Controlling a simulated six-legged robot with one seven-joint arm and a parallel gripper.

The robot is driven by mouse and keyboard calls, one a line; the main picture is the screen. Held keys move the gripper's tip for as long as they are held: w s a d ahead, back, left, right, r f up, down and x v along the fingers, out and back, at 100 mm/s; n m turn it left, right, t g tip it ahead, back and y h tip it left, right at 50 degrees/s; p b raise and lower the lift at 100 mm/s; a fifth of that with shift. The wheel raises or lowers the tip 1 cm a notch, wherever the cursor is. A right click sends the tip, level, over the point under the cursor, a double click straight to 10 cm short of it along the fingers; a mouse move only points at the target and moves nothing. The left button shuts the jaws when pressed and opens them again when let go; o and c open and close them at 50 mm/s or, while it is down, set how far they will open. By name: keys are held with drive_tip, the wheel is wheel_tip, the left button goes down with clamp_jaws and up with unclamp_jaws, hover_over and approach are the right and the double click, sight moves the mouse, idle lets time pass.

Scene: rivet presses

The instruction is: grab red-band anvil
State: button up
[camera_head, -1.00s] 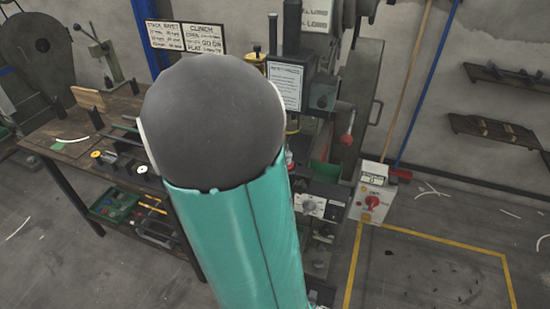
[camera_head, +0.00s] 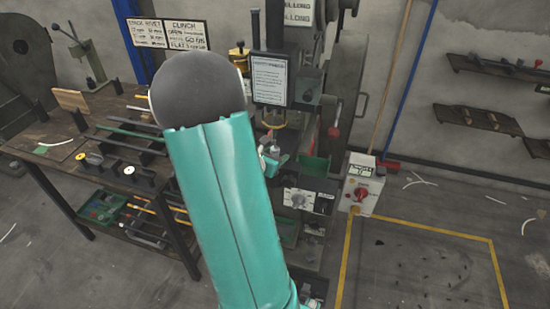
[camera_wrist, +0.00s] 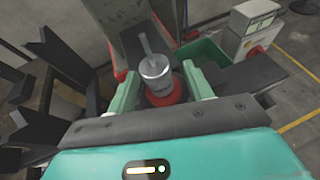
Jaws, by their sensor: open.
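In the wrist view, a silver cylindrical piece with a thin pin on top, the red-band anvil (camera_wrist: 155,68), stands with a wide red band around its lower part. My gripper (camera_wrist: 160,88) is open, with one teal finger on each side of the anvil. I cannot tell whether either finger touches it. In the head view, my gripper (camera_head: 270,160) shows only in part beside my teal arm, in front of the press. The anvil is too small there to make out clearly.
The rivet press (camera_head: 275,80) stands behind my arm. A green bin (camera_wrist: 203,62) is just beyond the right finger. A control box with a red knob (camera_head: 361,190) stands to the right. A workbench (camera_head: 60,150) with tools is at the left.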

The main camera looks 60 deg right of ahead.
drive_tip(key=shift+d+f, duration=0.15)
drive_tip(key=shift+d, duration=0.15)
clamp_jaws()
